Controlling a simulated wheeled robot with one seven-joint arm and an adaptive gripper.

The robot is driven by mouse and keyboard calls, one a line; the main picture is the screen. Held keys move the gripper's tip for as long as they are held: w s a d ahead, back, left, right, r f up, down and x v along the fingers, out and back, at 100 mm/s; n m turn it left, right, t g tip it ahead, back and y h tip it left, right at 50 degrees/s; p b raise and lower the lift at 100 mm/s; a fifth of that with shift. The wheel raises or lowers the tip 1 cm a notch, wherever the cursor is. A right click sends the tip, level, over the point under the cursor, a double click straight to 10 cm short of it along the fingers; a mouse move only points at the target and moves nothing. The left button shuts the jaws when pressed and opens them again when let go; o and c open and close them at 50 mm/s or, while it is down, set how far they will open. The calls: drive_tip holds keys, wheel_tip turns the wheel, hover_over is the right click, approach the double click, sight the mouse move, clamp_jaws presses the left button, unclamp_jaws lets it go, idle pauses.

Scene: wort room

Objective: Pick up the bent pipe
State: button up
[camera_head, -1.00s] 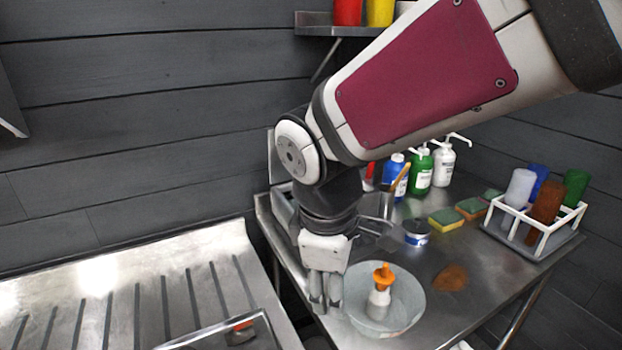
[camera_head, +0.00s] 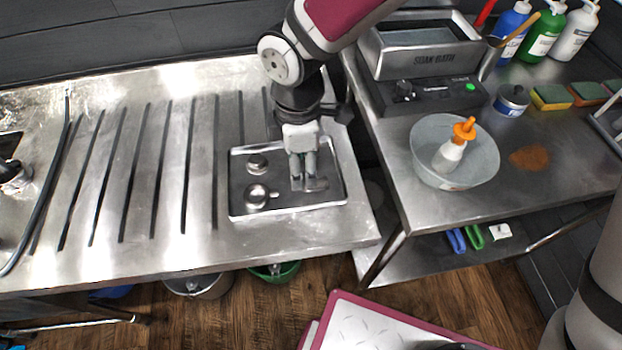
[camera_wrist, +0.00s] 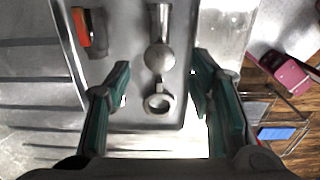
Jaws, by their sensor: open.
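The tray (camera_head: 236,209) on the steel drainboard holds several silver metal pieces. On its left side are a short ringed piece (camera_head: 257,163) and a rounded piece with a stub (camera_head: 256,196). Another metal piece (camera_head: 318,185) shows by my gripper (camera_head: 302,183), partly hidden by the fingers. The wrist view shows a rounded metal piece (camera_wrist: 159,58), a ring (camera_wrist: 159,101) and a flanged tube (camera_wrist: 159,18) in line between my open fingers (camera_wrist: 161,66). I cannot tell for certain which is the bent pipe. No piece is held.
An orange-ended piece (camera_wrist: 86,28) lies near the tray's edge in the wrist view. The right table holds a bath unit (camera_head: 425,60), a bowl (camera_head: 431,181) with an orange-topped bottle (camera_head: 450,153), and a small tin (camera_head: 511,100). A gap separates it from the drainboard (camera_head: 90,215).

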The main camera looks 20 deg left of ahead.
sight(303, 178)
drive_tip(key=shift+w+d+f, duration=0.1)
drive_tip(key=shift+f, duration=1.55)
drive_tip(key=shift+w+d+f, duration=0.1)
drive_tip(key=shift+f, duration=1.55)
clamp_jaws()
